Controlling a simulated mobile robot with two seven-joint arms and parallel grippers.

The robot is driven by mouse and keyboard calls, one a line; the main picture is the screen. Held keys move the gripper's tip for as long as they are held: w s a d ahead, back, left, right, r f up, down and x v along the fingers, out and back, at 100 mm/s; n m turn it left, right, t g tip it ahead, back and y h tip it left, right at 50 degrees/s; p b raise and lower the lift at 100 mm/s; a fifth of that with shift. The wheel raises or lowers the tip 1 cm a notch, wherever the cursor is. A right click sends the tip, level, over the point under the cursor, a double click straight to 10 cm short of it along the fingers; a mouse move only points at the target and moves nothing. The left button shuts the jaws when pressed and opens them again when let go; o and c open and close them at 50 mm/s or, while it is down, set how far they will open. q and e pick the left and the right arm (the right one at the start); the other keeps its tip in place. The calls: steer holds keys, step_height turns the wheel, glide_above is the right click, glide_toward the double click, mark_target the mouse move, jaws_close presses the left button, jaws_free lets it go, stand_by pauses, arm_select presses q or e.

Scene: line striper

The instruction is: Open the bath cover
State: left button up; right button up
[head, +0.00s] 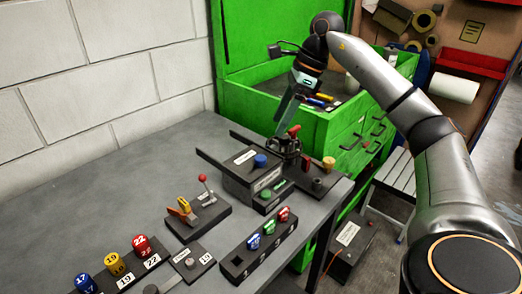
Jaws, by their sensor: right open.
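A dark box (252,185) stands near the far right end of the grey bench. Its flat dark top (238,163), with a white label and a blue knob (261,160), looks like the bath cover; it lies level over the box, and no inside shows. My right gripper (281,121) points down behind and to the right of the blue knob, above a round black part (284,147) and beside a red handle (294,130). It is open and seems to hold nothing; contact with the black part cannot be told. My left gripper is out of view.
A fixture with a red-tipped lever (203,179) stands left of the box. Numbered racks (259,249) hold coloured pieces at the front. A green drawer cabinet (335,125) stands behind. The bench's left side is clear.

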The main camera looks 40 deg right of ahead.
mark_target(261, 157)
steer(key=x, duration=1.1)
steer(key=shift+c, duration=0.3)
steer(key=shift+r, duration=0.1)
jaws_close()
stand_by(0.7)
